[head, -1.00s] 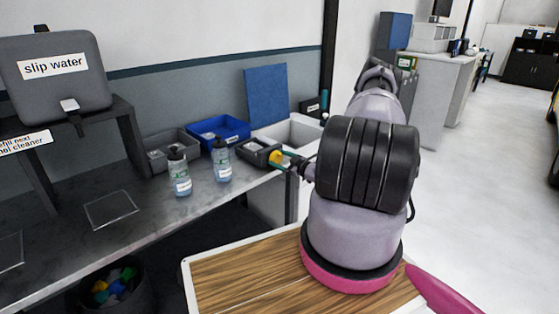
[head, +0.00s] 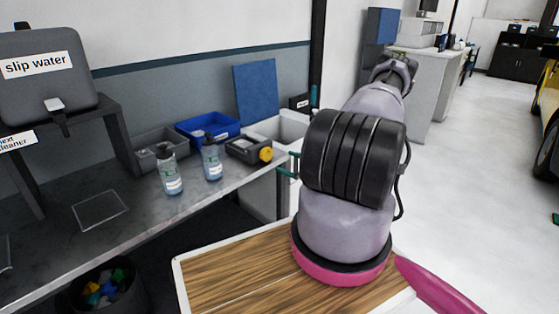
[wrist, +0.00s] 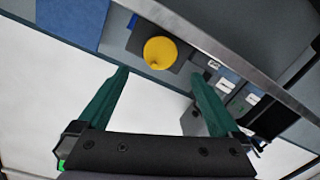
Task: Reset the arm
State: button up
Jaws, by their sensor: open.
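My arm rises from a pink-ringed base and reaches away from the head camera, bent at a black ribbed joint. My gripper (wrist: 160,90) shows two green fingers spread wide in the wrist view, with nothing between them. In the head view only the green fingertips (head: 289,166) show to the left of the black joint; the rest of the gripper is hidden behind it. The fingertips are near the bench's right end, apart from the dark box with a yellow knob (head: 266,154). The yellow knob also shows in the wrist view (wrist: 160,52), beyond the fingers.
Two spray bottles (head: 171,172) (head: 211,160) stand on the grey bench (head: 50,232). Behind them are a grey bin (head: 150,157) and a blue bin (head: 207,122). A slip water tank (head: 50,85) stands at left. A waste bin (head: 130,290) is below. Open floor (head: 470,150) lies right.

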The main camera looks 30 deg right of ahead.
jog(key=shift+s+d, duration=0.15)
jog(key=shift+s, duration=0.3)
jog(key=shift+w+d+r, duration=0.1)
